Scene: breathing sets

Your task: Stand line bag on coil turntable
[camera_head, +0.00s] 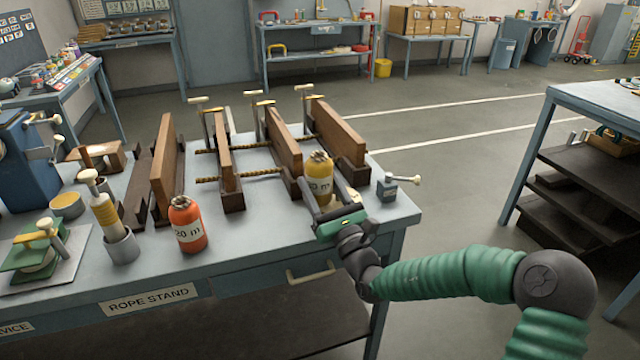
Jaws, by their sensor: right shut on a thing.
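An orange line bag (187,224) labelled "20 m" stands upright at the table's front, left of my gripper. I cannot surely pick out the coil turntable; a green device on a pale plate (75,274) lies at the left. My left gripper is not in view.
Upright wooden boards (283,139) with clamps and a twisted rope (222,179) fill the middle of the table. A small grey clamp block (387,189) sits at the right corner. The front between the orange bag and my gripper is clear.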

